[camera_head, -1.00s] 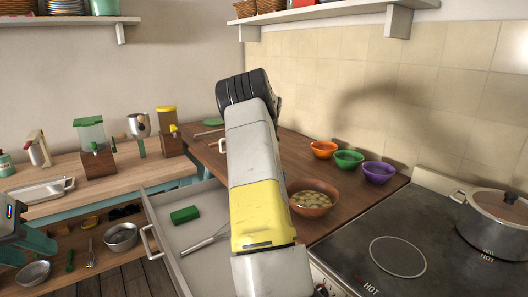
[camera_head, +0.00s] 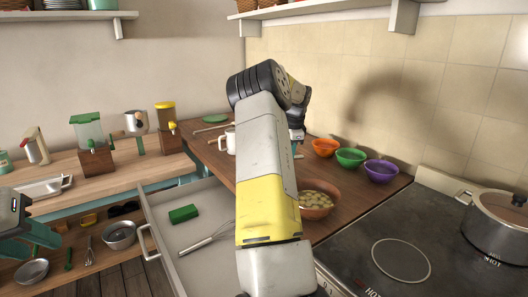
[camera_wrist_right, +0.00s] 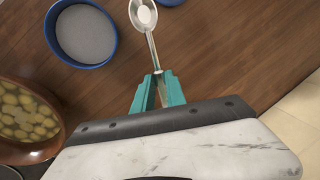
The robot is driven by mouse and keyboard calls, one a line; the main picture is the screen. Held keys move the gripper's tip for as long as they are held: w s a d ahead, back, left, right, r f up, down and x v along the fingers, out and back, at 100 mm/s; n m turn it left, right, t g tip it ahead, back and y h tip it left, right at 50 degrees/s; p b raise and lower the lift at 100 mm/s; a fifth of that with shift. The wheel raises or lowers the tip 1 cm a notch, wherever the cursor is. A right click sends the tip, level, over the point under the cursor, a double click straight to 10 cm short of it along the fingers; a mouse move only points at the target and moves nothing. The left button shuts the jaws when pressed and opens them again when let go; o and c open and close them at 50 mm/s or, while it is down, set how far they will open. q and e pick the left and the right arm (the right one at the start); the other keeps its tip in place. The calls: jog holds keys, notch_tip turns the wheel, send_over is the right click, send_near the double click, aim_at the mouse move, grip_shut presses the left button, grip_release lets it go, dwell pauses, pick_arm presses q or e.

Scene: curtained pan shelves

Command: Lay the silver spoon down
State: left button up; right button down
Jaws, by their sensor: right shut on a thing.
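The silver spoon (camera_wrist_right: 152,48) shows in the right wrist view, its bowl end pointing away from me. My right gripper (camera_wrist_right: 159,88) has its teal fingers shut on the spoon's handle. The spoon is over the brown wooden counter (camera_wrist_right: 215,55); I cannot tell whether it touches the wood. In the head view my right arm hides the spoon and most of that gripper. My left gripper (camera_head: 30,242) is at the left edge of the head view, empty, its teal fingers apart.
A blue-rimmed dish (camera_wrist_right: 86,34) lies left of the spoon. A brown bowl of food (camera_head: 318,199) sits near the stove (camera_head: 400,250). Orange (camera_head: 325,147), green (camera_head: 350,157) and purple (camera_head: 381,170) bowls line the wall. An open drawer (camera_head: 185,240) holds a whisk (camera_head: 208,240) and green block (camera_head: 183,213).

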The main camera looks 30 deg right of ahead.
jog(key=shift+s+a+x, duration=0.1)
jog(key=shift+s+x, duration=0.1)
jog(key=shift+x, duration=0.7)
jog(key=shift+s+a+x, duration=0.1)
jog(key=shift+s+x, duration=0.1)
jog(key=shift+x, duration=0.75)
jog(key=shift+s+a+x, duration=0.1)
jog(key=shift+s+x, duration=0.1)
jog(key=shift+x, duration=0.7)
jog(key=shift+f, duration=0.2)
jog(key=c, duration=1.7)
grip_release()
jog(key=o, duration=0.6)
jog(key=shift+r, duration=0.1)
jog(key=v, duration=0.7)
jog(key=shift+s+r, duration=0.2)
jog(key=shift+r, duration=0.1)
